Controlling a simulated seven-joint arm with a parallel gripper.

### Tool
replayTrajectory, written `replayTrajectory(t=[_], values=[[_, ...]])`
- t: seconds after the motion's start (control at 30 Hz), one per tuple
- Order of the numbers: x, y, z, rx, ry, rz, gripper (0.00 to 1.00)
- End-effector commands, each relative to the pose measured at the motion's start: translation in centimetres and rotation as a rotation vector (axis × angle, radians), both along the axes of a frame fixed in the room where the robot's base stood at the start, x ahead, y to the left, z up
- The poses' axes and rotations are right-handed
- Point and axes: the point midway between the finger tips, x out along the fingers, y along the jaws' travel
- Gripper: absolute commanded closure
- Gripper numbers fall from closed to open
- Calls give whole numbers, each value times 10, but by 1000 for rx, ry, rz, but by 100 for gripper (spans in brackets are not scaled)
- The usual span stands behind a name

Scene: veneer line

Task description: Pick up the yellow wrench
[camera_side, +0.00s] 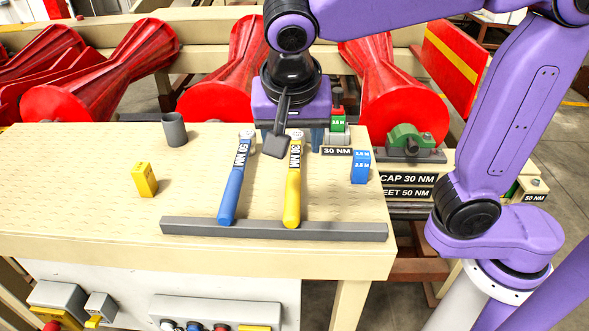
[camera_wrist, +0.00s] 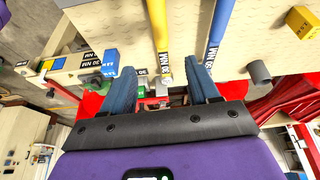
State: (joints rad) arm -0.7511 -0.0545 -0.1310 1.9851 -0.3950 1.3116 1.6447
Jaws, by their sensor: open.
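The yellow wrench (camera_side: 292,200) lies on the wooden bench with a black 30 NM label near its far end; its near end is by the grey bar. In the wrist view the yellow wrench (camera_wrist: 159,30) runs down between my fingers, its labelled end between the fingertips. My gripper (camera_side: 290,142) is over the wrench's far end, open and empty. Its two blue fingers show spread in the wrist view (camera_wrist: 162,72). A dark bracket on my arm hides part of the far end in the side view. I cannot tell the exact height of the fingertips above the bench.
A blue wrench (camera_side: 232,190) labelled 50 NM lies close to the left. A grey bar (camera_side: 270,229) crosses the front. A blue block (camera_side: 360,168) stands right, a yellow block (camera_side: 144,180) and grey cup (camera_side: 174,130) left. Red rollers (camera_side: 390,90) stand behind.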

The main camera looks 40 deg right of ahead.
Motion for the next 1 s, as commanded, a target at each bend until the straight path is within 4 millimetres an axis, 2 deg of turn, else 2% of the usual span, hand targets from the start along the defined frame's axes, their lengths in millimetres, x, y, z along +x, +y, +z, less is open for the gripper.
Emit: replayTrajectory(t=[0.13,0.23,0.7,0.83,1.0], values=[[0,1,2,2,-19,-47,40],[2,-1,-5,1,-20,-56,40],[25,-25,-84,-2,-16,-53,40],[30,-30,-100,0,-17,-51,40],[33,-32,-110,3,-19,-52,40]])
